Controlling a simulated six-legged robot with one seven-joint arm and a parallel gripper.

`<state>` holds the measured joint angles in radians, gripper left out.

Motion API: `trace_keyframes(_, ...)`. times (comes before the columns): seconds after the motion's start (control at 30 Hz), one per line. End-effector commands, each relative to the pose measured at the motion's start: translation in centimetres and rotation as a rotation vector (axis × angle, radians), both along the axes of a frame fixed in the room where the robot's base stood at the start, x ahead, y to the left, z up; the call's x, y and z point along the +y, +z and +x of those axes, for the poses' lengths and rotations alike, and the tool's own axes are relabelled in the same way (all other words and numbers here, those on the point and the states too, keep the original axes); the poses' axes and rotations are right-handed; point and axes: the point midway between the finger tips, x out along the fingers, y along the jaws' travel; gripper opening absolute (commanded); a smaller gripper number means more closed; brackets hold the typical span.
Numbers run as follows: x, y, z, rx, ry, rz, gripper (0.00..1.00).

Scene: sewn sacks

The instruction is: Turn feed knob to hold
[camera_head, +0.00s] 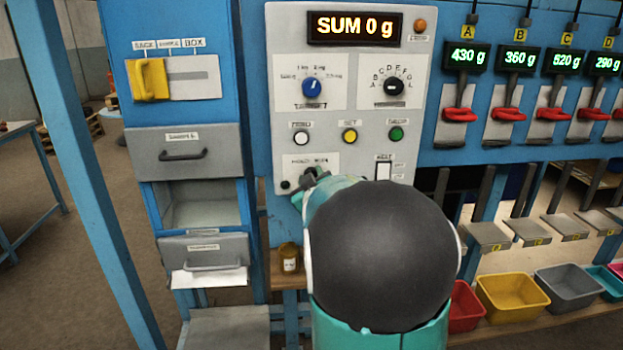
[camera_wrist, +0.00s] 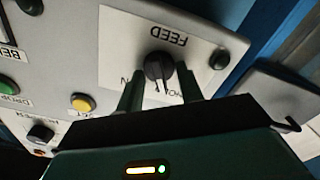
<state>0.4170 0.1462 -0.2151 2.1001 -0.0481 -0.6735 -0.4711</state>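The feed knob (camera_wrist: 158,66) is a small black knob on a light panel plate, below the upside-down word FEED in the wrist view. My gripper (camera_wrist: 158,70) has one green finger on each side of the knob, with the fingertips level with it. The fingers stand apart, but I cannot tell whether they press on the knob. A light pointer mark on the knob aims down in the wrist view, near partly hidden lettering. In the head view my gripper (camera_head: 312,180) is at the HOLD/RUN plate (camera_head: 302,160), and my arm hides part of it.
The grey control panel (camera_head: 348,130) also carries a blue knob (camera_head: 312,88), a black selector (camera_head: 394,86), several buttons and a rocker switch (camera_head: 383,171). The display (camera_head: 355,28) reads SUM 0 g. Red levers (camera_head: 460,115) and coloured bins (camera_head: 512,297) are at right.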

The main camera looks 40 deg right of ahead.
Motion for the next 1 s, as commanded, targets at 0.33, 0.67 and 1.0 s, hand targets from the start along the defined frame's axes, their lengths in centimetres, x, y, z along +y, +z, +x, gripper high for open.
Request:
trace_keyframes(0.33,0.0,0.0,0.0,-0.001,0.000,0.001,0.56)
trace_keyframes(0.67,2.1,0.1,-2.9,-0.003,0.001,0.001,0.56)
trace_keyframes(1.0,5.9,0.1,-8.6,-0.002,0.000,0.001,0.56)
